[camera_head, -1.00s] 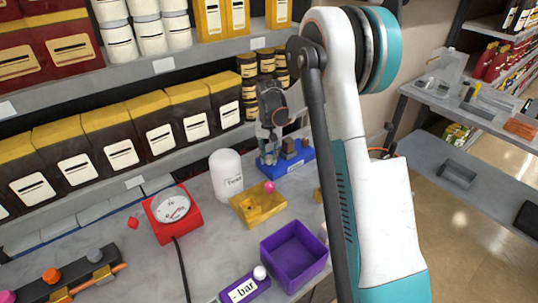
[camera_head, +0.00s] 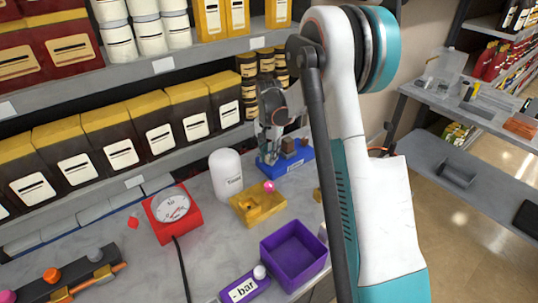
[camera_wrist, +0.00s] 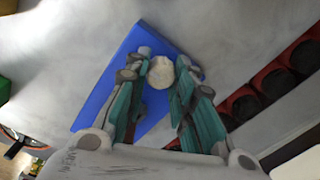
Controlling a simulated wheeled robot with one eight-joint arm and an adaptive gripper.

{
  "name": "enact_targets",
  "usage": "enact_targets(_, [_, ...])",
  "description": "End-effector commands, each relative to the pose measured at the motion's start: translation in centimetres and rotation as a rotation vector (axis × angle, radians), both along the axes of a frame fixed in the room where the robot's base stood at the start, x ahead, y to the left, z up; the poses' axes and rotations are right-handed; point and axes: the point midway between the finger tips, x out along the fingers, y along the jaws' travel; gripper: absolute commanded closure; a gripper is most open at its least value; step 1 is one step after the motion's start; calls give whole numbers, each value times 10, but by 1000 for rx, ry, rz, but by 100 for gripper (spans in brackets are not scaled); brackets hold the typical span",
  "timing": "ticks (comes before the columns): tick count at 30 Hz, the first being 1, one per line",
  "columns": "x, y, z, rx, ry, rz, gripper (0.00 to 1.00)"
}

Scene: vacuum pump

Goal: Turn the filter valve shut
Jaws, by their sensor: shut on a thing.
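The blue base (camera_head: 296,160) stands on the bench by the back shelf, with dark and brown blocks on its right part. My gripper (camera_head: 268,155) comes down over its left end. In the wrist view a pale round knob (camera_wrist: 161,72) sits between my two fingertips (camera_wrist: 162,82), above the blue base (camera_wrist: 96,100). The fingers are closed on the knob's sides. In the head view the knob is hidden by the gripper, so its turn angle cannot be told.
A white tank (camera_head: 226,175), a red gauge (camera_head: 172,213) and a yellow block with a pink ball (camera_head: 258,205) stand left of the blue base. A purple open box (camera_head: 293,255) is nearer. Shelves with packages (camera_head: 125,140) close off the back.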

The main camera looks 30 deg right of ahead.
Motion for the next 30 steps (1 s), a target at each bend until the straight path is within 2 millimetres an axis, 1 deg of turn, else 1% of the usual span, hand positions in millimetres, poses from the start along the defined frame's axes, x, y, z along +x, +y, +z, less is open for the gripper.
enact_targets(6, [0,0,0,0,0,0,100])
enact_targets(7, [0,0,0,0,0,0,72])
enact_targets(8, [0,0,0,0,0,0,65])
enact_targets(9, [0,0,0,0,0,1,56])
enact_targets(18, [0,0,0,0,0,1,56])
enact_targets(22, [0,0,6,0,0,1,56])
enact_targets(26, [0,0,24,0,0,1,56])
enact_targets(30, [0,0,53,0,0,1,56])
